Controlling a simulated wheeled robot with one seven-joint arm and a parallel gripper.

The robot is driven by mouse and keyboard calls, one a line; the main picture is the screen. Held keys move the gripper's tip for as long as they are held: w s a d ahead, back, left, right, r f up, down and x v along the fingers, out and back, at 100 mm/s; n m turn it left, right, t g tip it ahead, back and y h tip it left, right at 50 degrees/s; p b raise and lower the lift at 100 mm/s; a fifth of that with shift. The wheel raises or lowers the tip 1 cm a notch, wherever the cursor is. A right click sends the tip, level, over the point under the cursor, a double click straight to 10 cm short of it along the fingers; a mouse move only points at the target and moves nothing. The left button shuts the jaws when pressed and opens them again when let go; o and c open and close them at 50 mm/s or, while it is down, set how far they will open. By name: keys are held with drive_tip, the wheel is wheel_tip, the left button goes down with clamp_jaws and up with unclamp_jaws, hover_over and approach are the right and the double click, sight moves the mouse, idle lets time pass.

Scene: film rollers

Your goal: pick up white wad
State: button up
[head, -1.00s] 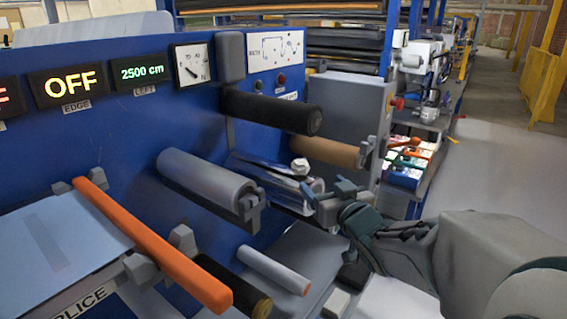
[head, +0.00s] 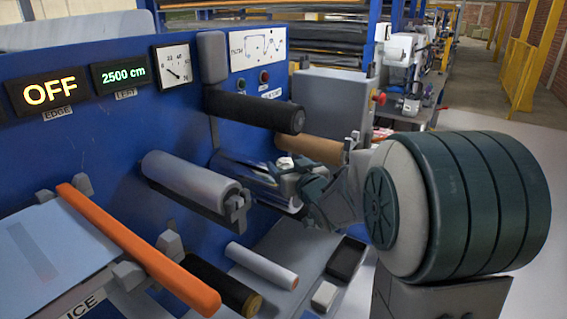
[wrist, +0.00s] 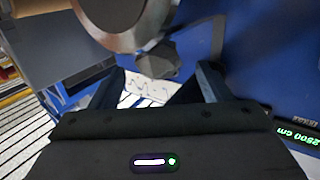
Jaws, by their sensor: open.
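The small white wad (head: 285,163) sits on top of the shiny metal roller (head: 245,172) in the head view, partly covered by my gripper. My gripper (head: 298,175) is at the roller's near end, close beside the wad. In the wrist view, which is upside down, my gripper (wrist: 158,82) is open with its fingers apart. A grey, shaded, faceted lump, apparently the wad (wrist: 157,60), shows between the fingertips against the rounded roller end (wrist: 125,20). I cannot tell whether a finger touches it.
A black roller (head: 255,110) is above and a brown roller (head: 310,149) behind. A grey roller (head: 190,178) is to the left. An orange bar (head: 140,250) is at front left. A white block (head: 325,296) and a dark tray (head: 346,258) lie below.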

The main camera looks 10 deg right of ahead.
sight(288, 163)
drive_tip(key=shift+p+x, duration=0.3)
drive_tip(key=shift+x, duration=1.3)
drive_tip(key=c, duration=1)
drive_tip(key=shift+c, duration=0.2)
drive_tip(key=shift+r, duration=0.15)
